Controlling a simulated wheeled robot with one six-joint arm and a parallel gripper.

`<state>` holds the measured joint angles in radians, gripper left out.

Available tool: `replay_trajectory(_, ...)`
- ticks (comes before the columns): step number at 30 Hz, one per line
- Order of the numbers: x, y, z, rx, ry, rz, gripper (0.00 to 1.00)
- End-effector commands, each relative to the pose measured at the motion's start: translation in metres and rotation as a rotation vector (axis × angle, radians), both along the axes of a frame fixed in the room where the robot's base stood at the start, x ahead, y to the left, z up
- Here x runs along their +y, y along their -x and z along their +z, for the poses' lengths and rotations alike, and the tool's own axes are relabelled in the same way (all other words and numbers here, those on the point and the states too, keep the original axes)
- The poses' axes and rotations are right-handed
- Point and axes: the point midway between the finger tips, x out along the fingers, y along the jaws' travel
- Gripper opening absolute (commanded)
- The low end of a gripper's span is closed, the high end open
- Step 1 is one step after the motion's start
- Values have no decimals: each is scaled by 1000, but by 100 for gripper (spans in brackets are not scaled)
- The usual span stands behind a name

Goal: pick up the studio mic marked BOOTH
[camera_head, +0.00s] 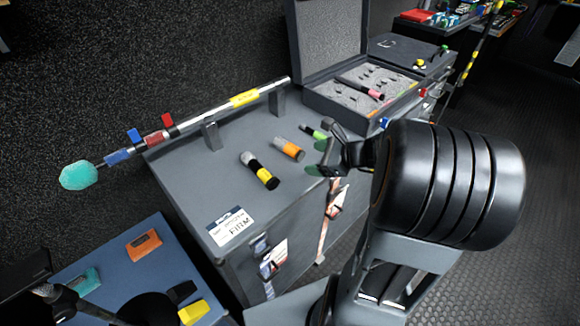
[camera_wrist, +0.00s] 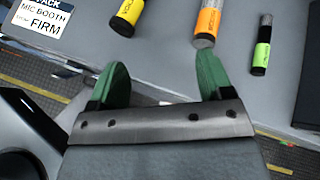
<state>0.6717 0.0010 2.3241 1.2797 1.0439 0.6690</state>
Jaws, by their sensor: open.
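Three short mics lie on the grey case top. One is black with a yellow band (camera_head: 259,171), also in the wrist view (camera_wrist: 129,12). One has an orange band (camera_head: 288,149) and shows in the wrist view (camera_wrist: 208,22). A smaller one has a green band (camera_head: 313,132), at right in the wrist view (camera_wrist: 262,52). I cannot read BOOTH on any of them. A white card (camera_head: 231,226) reads "MIC BOOTH" and "FIRM" in the wrist view (camera_wrist: 40,18). My gripper (camera_head: 321,158) is open and empty, near the case's right edge; its green fingers (camera_wrist: 162,75) are apart from the mics.
A boom pole (camera_head: 205,117) with a teal tip rests on stands along the case's back. An open foam-lined case (camera_head: 345,98) holds a pink-banded mic (camera_head: 362,88). A blue surface (camera_head: 105,262) with small items is at lower left. Floor is clear at right.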

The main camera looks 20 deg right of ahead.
Motion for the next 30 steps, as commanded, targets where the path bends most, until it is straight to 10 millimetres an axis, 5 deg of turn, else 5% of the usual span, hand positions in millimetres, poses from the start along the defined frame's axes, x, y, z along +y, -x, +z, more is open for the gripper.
replay_trajectory(1,-16,-4,-25,8,-71,-83,73)
replay_trajectory(9,-59,-19,-55,6,-290,-326,73)
replay_trajectory(21,-36,-74,-80,5,-310,-345,73)
replay_trajectory(30,-28,-90,-87,4,-307,-345,73)
